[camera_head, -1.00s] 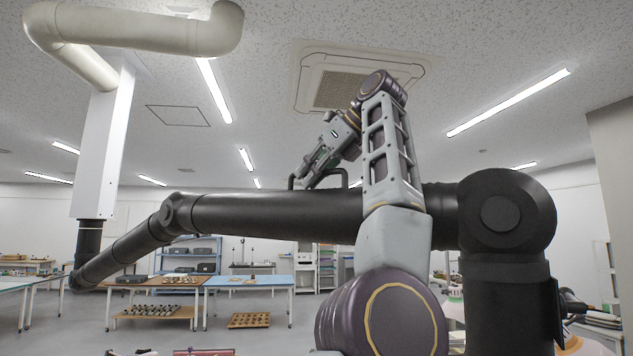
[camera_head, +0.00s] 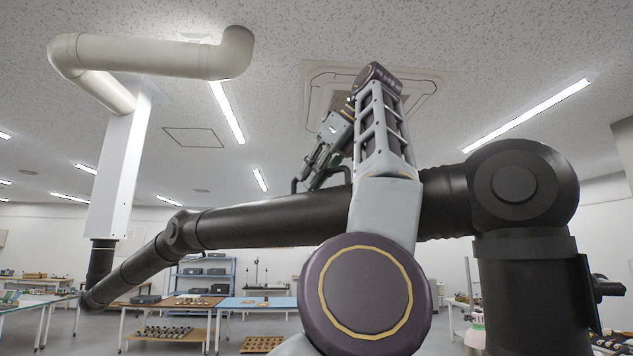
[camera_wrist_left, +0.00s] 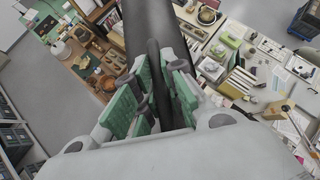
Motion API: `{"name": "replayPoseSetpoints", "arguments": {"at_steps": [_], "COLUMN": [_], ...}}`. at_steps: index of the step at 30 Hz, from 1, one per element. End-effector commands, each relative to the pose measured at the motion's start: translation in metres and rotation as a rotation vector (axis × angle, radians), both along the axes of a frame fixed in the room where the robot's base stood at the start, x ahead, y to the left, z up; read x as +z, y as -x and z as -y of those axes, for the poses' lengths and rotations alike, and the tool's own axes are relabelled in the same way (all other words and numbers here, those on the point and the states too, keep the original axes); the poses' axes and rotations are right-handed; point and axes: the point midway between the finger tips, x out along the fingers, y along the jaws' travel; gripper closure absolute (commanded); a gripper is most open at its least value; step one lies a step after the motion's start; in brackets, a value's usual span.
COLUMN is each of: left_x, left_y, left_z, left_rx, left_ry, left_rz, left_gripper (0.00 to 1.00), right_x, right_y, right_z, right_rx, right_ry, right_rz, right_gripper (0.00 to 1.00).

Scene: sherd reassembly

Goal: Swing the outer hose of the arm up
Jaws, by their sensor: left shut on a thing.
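The black hose arm runs from a joint on the left, under the white column (camera_head: 121,165), to a large round elbow (camera_head: 520,185) at right. Its long hose (camera_head: 265,222) slopes gently upward to the right. A thin black handle (camera_head: 296,185) stands on top of this hose. My left gripper (camera_head: 322,162) is at the handle, above the hose. In the left wrist view the green-padded fingers (camera_wrist_left: 155,95) are closed around a black bar (camera_wrist_left: 154,62), with the hose (camera_wrist_left: 148,22) just beyond. My left arm hides part of the hose. My right gripper is not in view.
A thick black post (camera_head: 530,290) drops from the elbow at right. A cream pipe (camera_head: 150,55) hangs near the ceiling at left. Worktables (camera_head: 255,303) and a blue shelf (camera_head: 205,272) stand beyond. Open floor lies between the tables.

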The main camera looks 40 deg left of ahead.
Motion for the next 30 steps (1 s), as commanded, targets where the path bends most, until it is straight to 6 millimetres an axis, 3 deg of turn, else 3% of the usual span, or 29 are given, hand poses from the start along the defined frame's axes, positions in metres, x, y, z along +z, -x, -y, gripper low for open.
{"name": "replayPoseSetpoints", "arguments": {"at_steps": [9,10,15,21,29,30], "left_x": [0.0002,0.0002,0.0002,0.0002,0.0003,0.0004], "left_y": [-0.0004,-0.0005,-0.0005,-0.0005,-0.0005,-0.0008], "left_z": [0.001,0.0011,0.0012,0.0011,0.0011,0.001], "left_rx": [-0.003,-0.003,-0.003,-0.003,-0.002,0.0], "left_ry": [0.0,0.0,0.0,0.0,-0.002,-0.003], "left_rz": [0.0,0.0,0.0,0.0,0.0,0.002], "left_gripper": [1.0,0.84,0.66,0.66,1.0,1.0], "right_x": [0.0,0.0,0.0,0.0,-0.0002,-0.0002], "right_y": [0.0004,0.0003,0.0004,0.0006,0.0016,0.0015], "right_z": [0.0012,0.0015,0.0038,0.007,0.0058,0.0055], "right_rx": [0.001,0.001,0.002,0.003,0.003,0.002], "right_ry": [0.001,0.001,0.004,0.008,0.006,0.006], "right_rz": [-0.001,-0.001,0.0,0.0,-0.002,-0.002], "right_gripper": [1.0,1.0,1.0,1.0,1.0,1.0]}}
